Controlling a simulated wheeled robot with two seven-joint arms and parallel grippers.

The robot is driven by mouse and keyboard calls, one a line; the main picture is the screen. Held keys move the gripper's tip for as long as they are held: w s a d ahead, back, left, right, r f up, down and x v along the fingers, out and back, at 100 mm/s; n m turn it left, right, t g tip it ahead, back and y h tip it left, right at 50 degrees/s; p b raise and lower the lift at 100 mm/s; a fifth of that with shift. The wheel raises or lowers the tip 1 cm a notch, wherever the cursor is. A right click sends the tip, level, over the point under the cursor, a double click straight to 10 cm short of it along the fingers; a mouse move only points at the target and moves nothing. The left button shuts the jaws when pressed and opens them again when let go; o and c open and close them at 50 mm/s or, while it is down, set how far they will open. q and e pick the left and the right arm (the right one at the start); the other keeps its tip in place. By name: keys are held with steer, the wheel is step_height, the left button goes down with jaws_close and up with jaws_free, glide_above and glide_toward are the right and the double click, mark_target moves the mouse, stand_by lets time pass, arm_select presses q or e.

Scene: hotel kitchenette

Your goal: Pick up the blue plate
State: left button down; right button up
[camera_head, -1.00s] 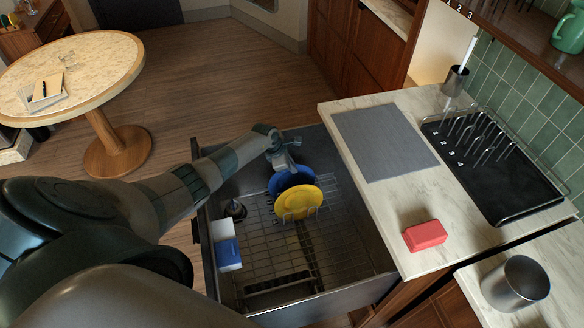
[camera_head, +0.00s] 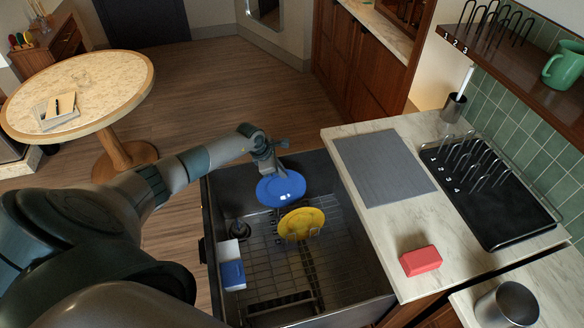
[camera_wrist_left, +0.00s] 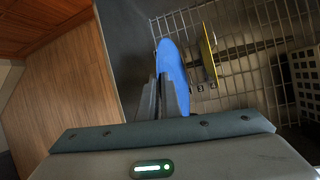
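The blue plate (camera_head: 281,189) is raised above the dishwasher-style drawer rack, behind the yellow plate. My left gripper (camera_head: 273,168) is at its upper edge and is shut on it. In the left wrist view the two fingers (camera_wrist_left: 165,97) pinch the rim of the blue plate (camera_wrist_left: 172,65). The yellow plate (camera_head: 301,223) stands tilted in the wire rack, apart from the blue one; it also shows in the left wrist view (camera_wrist_left: 209,56). My right gripper is not in view.
The open drawer's wire rack (camera_head: 270,262) also holds a blue-and-white box (camera_head: 231,268). To the right, the counter has a grey mat (camera_head: 383,168), a red block (camera_head: 421,261) and a black dish rack (camera_head: 500,205). A round table (camera_head: 80,88) stands at the far left.

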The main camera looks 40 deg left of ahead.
arm_select(q)
steer(key=s+a, duration=0.3)
steer(key=s, duration=0.5)
stand_by(0.4)
